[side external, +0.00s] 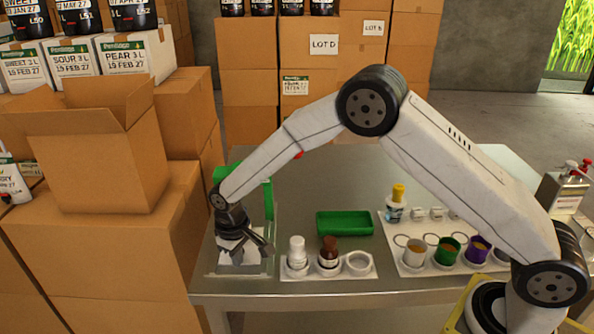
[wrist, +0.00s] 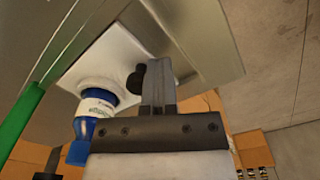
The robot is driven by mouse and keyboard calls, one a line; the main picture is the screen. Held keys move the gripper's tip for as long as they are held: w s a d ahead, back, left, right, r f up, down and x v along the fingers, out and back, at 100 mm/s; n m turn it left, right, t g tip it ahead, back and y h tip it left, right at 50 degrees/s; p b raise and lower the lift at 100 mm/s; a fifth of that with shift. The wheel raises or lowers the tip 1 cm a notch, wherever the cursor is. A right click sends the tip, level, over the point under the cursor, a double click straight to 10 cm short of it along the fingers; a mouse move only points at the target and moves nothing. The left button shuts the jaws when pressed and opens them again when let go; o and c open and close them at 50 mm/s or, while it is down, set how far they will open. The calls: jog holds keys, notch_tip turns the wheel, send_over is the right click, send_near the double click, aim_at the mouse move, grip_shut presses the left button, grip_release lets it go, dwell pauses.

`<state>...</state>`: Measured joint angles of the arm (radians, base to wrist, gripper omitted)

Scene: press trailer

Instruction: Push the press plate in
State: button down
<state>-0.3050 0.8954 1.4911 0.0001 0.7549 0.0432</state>
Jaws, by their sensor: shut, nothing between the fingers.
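My gripper (side external: 243,246) is low at the left end of the metal table, in front of the green-framed press (side external: 268,192). In the wrist view my gripper (wrist: 158,82) has its fingers together, with nothing between them. They lie over a pale plate (wrist: 115,50), which I take to be part of the press. A small black knob (wrist: 135,82) sits right beside the fingers; I cannot tell whether they touch. A blue and white bottle (wrist: 95,112) stands against the plate. In the side view my gripper hides most of the press's middle and the press plate is not clearly distinguishable.
A white holder (side external: 328,271) with a white bottle (side external: 297,252) and a brown bottle (side external: 328,252) stands right of the press. A cup rack (side external: 415,268) is further right. Cardboard boxes (side external: 100,240) crowd the left.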

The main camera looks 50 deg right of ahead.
jog(key=shift+w+d, duration=3.1)
jog(key=shift+s+a, duration=0.3)
jog(key=shift+r, duration=0.15)
jog(key=shift+r, duration=4.4)
jog(key=shift+s, duration=0.1)
